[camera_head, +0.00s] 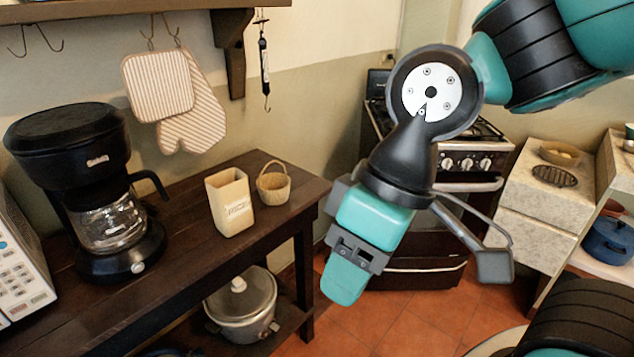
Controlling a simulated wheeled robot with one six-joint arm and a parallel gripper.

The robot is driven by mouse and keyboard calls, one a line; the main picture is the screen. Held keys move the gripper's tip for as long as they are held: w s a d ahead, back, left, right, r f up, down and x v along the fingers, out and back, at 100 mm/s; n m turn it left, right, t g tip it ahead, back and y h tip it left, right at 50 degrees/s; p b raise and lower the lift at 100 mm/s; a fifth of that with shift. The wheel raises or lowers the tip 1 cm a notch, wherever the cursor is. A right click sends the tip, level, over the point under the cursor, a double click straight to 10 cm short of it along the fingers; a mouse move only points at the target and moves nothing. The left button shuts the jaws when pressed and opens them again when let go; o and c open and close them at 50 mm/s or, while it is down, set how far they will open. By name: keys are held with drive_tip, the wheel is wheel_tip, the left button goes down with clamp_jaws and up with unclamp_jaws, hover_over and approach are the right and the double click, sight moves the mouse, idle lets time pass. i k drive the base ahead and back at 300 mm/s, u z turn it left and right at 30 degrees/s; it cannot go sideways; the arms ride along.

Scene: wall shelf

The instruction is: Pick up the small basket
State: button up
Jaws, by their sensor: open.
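The small basket (273,187) is a tan woven basket with an arched handle. It stands upright on the dark wooden table, near its right end. A cream square container (230,202) stands close to its left and slightly nearer to me. My gripper (418,285) is open and empty, pointing down to the right of the table, in front of the stove. It is well apart from the basket. Nothing hides the basket.
A black coffee maker (100,190) stands on the left of the table (185,265), beside a white appliance (20,265). A wall shelf (150,10) with hooks and hanging oven mitts is above. A lidded pot (243,305) sits on the lower shelf. A stove (465,165) stands behind my arm.

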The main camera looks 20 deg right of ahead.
sight(273, 188)
drive_tip(key=z, duration=2)
drive_tip(key=i, duration=2.15)
drive_tip(key=u, duration=3.4)
